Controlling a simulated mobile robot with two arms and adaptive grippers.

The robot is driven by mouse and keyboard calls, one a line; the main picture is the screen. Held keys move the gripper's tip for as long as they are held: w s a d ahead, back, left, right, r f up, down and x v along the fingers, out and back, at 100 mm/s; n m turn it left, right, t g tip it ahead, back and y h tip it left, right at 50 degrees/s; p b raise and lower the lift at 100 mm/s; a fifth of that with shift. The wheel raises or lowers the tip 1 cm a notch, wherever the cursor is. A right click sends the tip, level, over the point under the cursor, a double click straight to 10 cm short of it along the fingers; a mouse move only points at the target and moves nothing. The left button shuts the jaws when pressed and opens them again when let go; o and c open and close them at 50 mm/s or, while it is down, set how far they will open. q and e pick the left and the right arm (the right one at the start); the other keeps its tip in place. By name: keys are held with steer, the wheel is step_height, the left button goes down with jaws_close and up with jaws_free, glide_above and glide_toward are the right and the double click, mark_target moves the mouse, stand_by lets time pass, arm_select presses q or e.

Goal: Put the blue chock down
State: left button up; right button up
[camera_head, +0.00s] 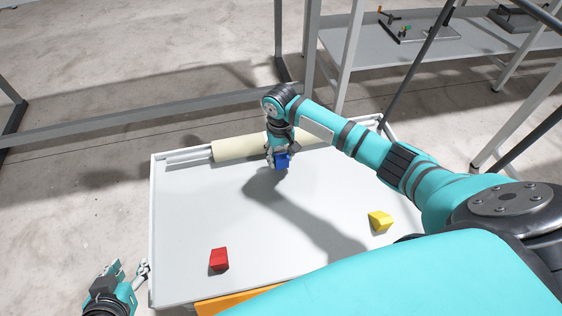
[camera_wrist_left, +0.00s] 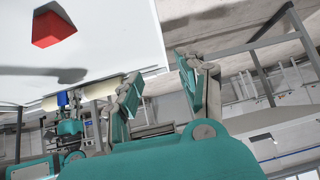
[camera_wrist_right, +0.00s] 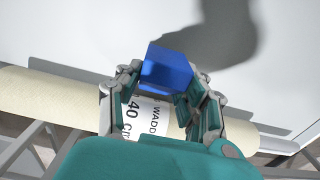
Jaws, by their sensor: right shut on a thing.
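The blue chock (camera_head: 282,161) is in my right gripper (camera_head: 276,154), over the far part of the white table (camera_head: 200,205), just in front of the cream roll. In the right wrist view the blue chock (camera_wrist_right: 167,68) sits between the fingers of my right gripper (camera_wrist_right: 165,90), which is shut on it. The chock's shadow lies apart from it on the table; its exact height is hard to tell. My left gripper (camera_head: 130,271) is open and empty, low at the left, outside the table's left edge. It also shows in the left wrist view (camera_wrist_left: 160,80).
A red chock (camera_head: 219,260) lies at the near left of the table and a yellow chock (camera_head: 380,221) at the right. The cream roll (camera_head: 235,148) lies along the far edge. The middle of the table is clear. Metal posts (camera_head: 342,60) and a grey bench (camera_head: 390,50) stand behind.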

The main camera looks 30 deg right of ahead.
mark_target(281, 160)
steer(key=shift+w+d, duration=0.2)
steer(key=shift+w, duration=0.1)
steer(key=f+b, duration=0.2)
steer(key=f, duration=0.1)
steer(key=shift+w+d+f, duration=0.15)
steer(key=shift+d+f, duration=0.05)
steer(key=shift+f, duration=0.05)
arm_select(q)
steer(key=w+d+r+t+h, duration=0.2)
steer(key=w+d+r+t, duration=0.1)
steer(key=w+r+t, duration=0.3)
step_height(281, 160, up, 3)
steer(key=shift+f, duration=0.15)
steer(key=shift+f, duration=0.1)
arm_select(e)
steer(key=shift+f, duration=0.1)
steer(key=o, duration=1.2)
arm_select(q)
steer(key=shift+a, duration=0.1)
steer(key=shift+f, duration=0.1)
